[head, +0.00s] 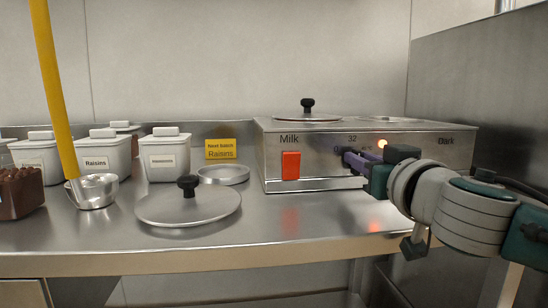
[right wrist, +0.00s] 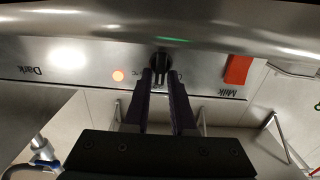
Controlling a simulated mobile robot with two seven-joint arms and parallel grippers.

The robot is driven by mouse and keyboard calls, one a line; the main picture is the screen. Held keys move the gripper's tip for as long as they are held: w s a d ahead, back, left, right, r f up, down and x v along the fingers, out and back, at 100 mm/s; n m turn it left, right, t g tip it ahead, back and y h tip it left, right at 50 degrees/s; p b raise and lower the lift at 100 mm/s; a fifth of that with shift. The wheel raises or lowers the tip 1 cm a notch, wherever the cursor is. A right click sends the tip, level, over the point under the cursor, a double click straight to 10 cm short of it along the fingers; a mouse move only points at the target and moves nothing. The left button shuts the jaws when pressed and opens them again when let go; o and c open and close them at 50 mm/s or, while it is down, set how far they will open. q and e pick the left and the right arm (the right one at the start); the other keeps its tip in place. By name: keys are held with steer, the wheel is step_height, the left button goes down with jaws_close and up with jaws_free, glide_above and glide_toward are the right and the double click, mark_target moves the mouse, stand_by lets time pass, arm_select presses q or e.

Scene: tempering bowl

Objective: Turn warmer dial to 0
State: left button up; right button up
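The warmer (head: 352,176) is a steel box at the back right, with "Milk" and "Dark" labels, a red switch (head: 291,165) and a lit orange lamp (head: 382,144). My right gripper (head: 350,158) reaches its front panel from the right and covers the dial in the head view. In the right wrist view the dark dial (right wrist: 160,60) lies between the tips of my right gripper (right wrist: 160,78). The fingers stand a little apart, one on each side of it; I cannot tell whether they press on it. The dial's setting is not readable. My left gripper is not in view.
A black-knobbed lid (head: 190,208) lies on the steel counter (head: 290,225). Left of it are a ladle cup (head: 93,191), a brown container (head: 20,193) and several lidded white tubs, one labelled Raisins (head: 104,152). A steel wall (head: 475,90) bounds the right side.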

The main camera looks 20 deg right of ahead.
jaws_close()
steer(key=shift+n, duration=0.3)
steer(key=n, duration=0.3)
steer(key=n+p, duration=0.1)
steer(key=shift+a+n, duration=0.25)
steer(key=shift+n, duration=0.15)
steer(key=n, duration=0.3)
steer(key=n+p, duration=0.1)
steer(key=n, duration=0.2)
steer(key=shift+w+a+f, duration=0.1)
steer(key=shift+a+f, duration=0.05)
steer(key=shift+f, duration=0.05)
steer(key=shift+n, duration=0.4)
steer(key=shift+o, duration=2)
jaws_free()
